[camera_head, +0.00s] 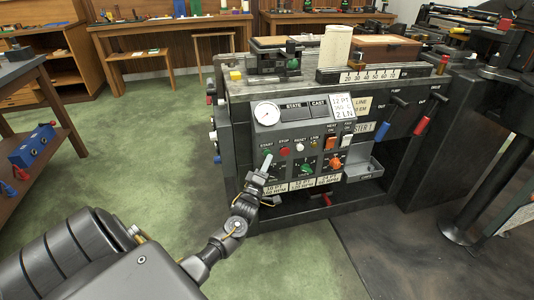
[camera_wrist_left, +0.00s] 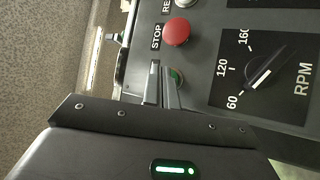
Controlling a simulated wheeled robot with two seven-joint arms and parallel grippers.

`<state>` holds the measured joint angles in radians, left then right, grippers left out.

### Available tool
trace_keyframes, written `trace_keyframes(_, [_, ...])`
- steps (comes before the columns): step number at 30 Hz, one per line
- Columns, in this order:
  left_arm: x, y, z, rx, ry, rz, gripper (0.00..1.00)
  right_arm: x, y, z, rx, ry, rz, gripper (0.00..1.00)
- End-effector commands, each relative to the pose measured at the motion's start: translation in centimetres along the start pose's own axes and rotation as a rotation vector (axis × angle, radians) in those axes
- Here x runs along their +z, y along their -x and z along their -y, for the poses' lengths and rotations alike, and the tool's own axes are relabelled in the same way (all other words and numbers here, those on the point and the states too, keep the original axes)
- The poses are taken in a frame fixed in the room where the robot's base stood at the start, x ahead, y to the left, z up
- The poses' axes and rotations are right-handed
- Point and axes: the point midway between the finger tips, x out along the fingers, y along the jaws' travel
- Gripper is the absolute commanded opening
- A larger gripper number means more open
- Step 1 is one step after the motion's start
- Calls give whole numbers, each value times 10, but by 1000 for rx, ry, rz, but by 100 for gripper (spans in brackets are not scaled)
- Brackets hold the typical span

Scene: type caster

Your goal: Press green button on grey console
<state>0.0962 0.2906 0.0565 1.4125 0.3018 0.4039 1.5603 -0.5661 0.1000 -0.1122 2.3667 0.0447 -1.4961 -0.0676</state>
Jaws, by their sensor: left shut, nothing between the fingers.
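The grey console (camera_head: 288,128) stands in the middle of the head view, with a row of labelled buttons on its front panel. The green button (camera_wrist_left: 177,74) beside the red STOP button shows in the left wrist view, partly hidden behind my fingertips. My left gripper (camera_head: 266,163) is shut and empty, its tips right in front of the START spot at the left end of the row. Its fingers also show in the left wrist view (camera_wrist_left: 162,86). I cannot tell whether the tips touch the button. My right gripper is not in view.
The red STOP button (camera_wrist_left: 176,32) is close beside the fingers. The RPM dial (camera_wrist_left: 265,70) and a gauge (camera_head: 267,113) are on the panel. Levers with red and blue grips (camera_head: 421,124) are at the right.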

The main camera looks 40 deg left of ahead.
Motion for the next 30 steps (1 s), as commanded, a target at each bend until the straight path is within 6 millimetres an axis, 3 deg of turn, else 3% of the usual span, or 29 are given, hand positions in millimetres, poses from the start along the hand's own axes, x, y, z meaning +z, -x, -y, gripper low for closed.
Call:
trace_keyframes(15, [25, 34, -27, 0, 2, 0, 0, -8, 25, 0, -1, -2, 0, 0])
trace_keyframes(30, [26, 36, -27, 0, 1, 0, 0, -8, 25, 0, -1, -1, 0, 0])
